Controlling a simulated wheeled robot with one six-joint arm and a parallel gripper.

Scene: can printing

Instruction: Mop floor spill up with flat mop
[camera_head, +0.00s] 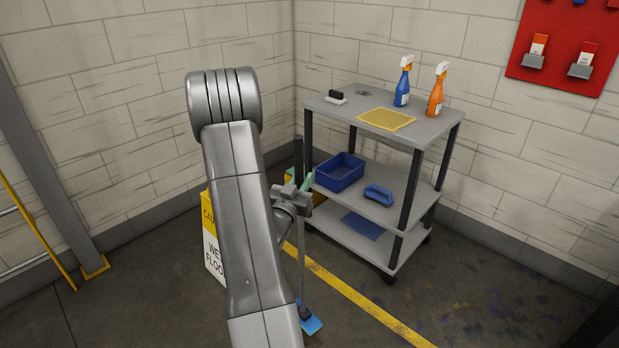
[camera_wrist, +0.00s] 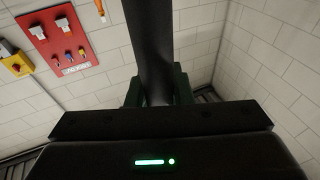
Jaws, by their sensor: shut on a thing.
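The flat mop has a blue head (camera_head: 310,319) on the floor at the bottom centre of the head view, partly behind my arm. Its thin handle (camera_head: 301,262) rises nearly upright past my gripper (camera_head: 304,187). In the wrist view the dark handle (camera_wrist: 150,45) runs up between the dark green fingers of my gripper (camera_wrist: 158,92), which is shut on it. Bluish, dark blotches (camera_head: 500,308) mark the floor at the lower right; I cannot tell whether they are wet spill or old stains.
A grey cart (camera_head: 350,104) with spray bottles, a yellow cloth and a blue bin stands behind the mop. A wet-floor sign (camera_head: 211,240) is partly hidden by my arm. A yellow floor line (camera_head: 365,300) passes before the cart. Open floor lies at the lower right.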

